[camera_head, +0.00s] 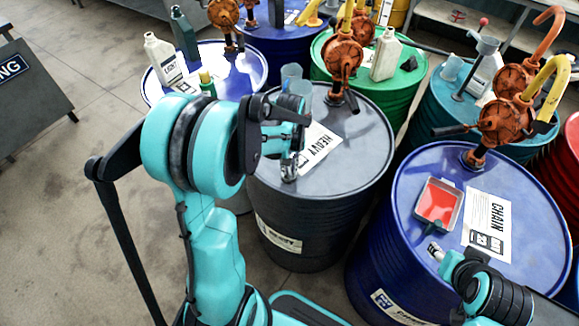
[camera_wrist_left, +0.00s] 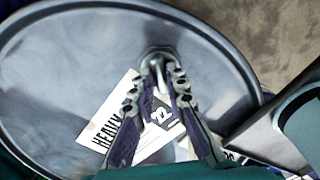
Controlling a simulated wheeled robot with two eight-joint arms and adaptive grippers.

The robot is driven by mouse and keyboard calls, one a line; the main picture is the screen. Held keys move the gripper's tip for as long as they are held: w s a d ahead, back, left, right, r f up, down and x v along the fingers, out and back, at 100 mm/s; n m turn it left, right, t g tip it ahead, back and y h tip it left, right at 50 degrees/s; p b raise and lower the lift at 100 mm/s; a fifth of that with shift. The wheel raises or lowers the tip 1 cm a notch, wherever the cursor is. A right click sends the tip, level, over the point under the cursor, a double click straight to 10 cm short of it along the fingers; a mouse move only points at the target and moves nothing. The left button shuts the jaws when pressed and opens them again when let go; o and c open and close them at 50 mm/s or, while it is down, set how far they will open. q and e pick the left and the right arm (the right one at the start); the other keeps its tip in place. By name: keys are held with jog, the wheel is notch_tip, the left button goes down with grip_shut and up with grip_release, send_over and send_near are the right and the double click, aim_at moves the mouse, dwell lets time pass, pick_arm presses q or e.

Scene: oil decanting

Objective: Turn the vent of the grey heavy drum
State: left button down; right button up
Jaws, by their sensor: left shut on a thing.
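The grey heavy drum (camera_head: 355,135) stands in the middle of the head view, with a white HEAVY label (camera_head: 318,147) on its lid. My left gripper (camera_head: 289,172) reaches down over the near-left part of this lid. In the left wrist view, the fingers of my left gripper (camera_wrist_left: 165,80) converge on the vent (camera_wrist_left: 157,53), a small metal fitting near the lid's rim, and are shut on it. The fingertips partly hide the vent, and in the head view I cannot make it out clearly. My right gripper (camera_head: 436,251) is over the blue CHAIN drum (camera_head: 420,225), and its opening is unclear.
A rusty hand pump (camera_head: 342,55) stands on the grey drum's far side, beside a clear jug (camera_head: 292,80). A red-filled tray (camera_head: 438,203) lies on the blue drum. Other drums with pumps and bottles crowd behind. Open floor (camera_head: 90,120) lies to the left.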

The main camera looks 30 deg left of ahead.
aim_at(289, 169)
pick_arm(q)
jog(key=m, duration=0.6)
jog(key=shift+m, duration=0.4)
dwell(0.4)
jog(key=c, duration=1.5)
grip_release()
jog(key=shift+c, duration=0.2)
notch_tip(289, 169, up, 12)
